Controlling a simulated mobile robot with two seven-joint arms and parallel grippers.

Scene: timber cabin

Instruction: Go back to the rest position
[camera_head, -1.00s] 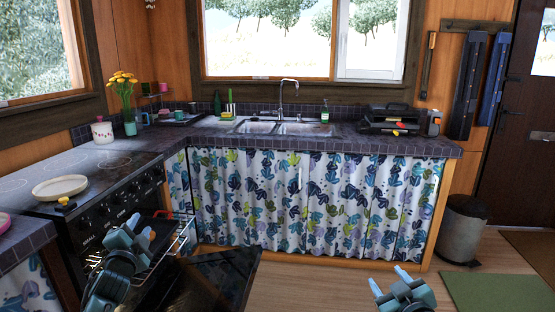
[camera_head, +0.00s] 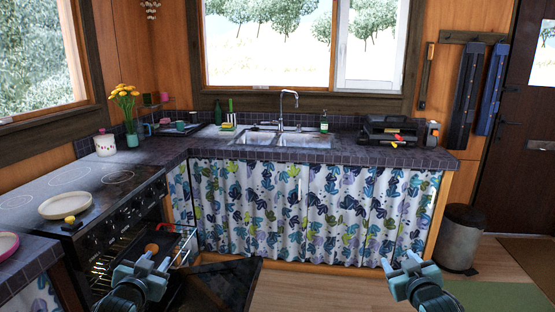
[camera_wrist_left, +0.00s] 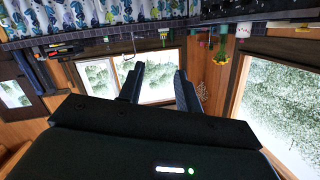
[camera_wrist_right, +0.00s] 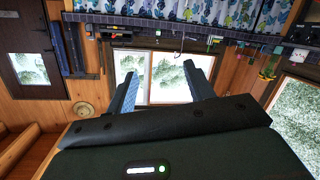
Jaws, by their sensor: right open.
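My left gripper (camera_head: 154,260) is in the lower left of the head view, in front of the open oven door. Its two fingers stand apart with nothing between them, as the left wrist view (camera_wrist_left: 158,82) also shows. My right gripper (camera_head: 399,260) is in the lower right of the head view, in front of the patterned curtain and over the wooden floor. Its fingers are spread wide and empty in the right wrist view (camera_wrist_right: 158,80). Both grippers touch nothing that I can see.
The oven door (camera_head: 222,284) hangs open at the lower left, with a rack (camera_head: 180,245) pulled partly out. A white plate (camera_head: 65,205) lies on the stove. The counter (camera_head: 340,150) with the sink runs along the back. A bin (camera_head: 462,238) stands right. Floor between is clear.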

